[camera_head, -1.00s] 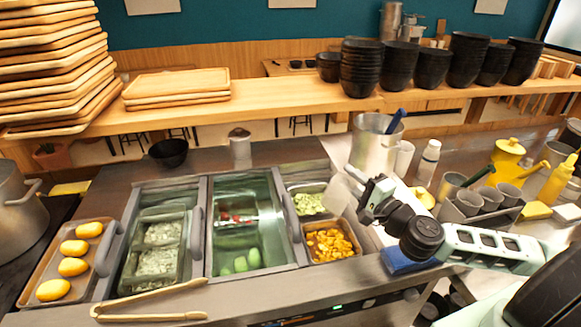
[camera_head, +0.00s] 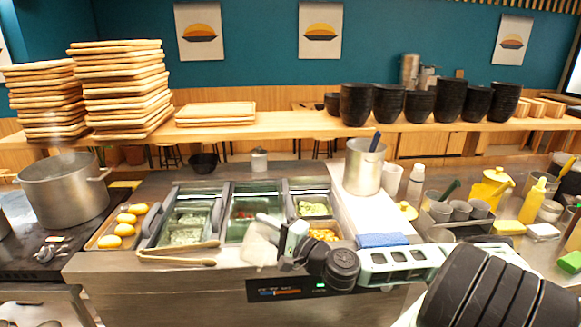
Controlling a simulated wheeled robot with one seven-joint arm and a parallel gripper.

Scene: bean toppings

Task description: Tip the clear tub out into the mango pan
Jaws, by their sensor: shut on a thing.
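The clear tub (camera_head: 261,243) is a translucent whitish container. My gripper (camera_head: 284,241) is shut on its right side. The tub hangs tilted in front of the middle well, near the counter's front edge; I cannot tell whether anything is in it. The mango pan (camera_head: 341,235) sits in the front of the right well, with orange cubes in it. It is to the right of the tub, and my gripper and wrist partly cover its near side.
Beside the mango pan are a pan of green pieces (camera_head: 313,209) and other topping wells. Wooden tongs (camera_head: 180,254) lie at the front left. A tray of yellow fruit (camera_head: 123,228) is left. A steel pot (camera_head: 364,167) and a blue cloth (camera_head: 383,240) are right.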

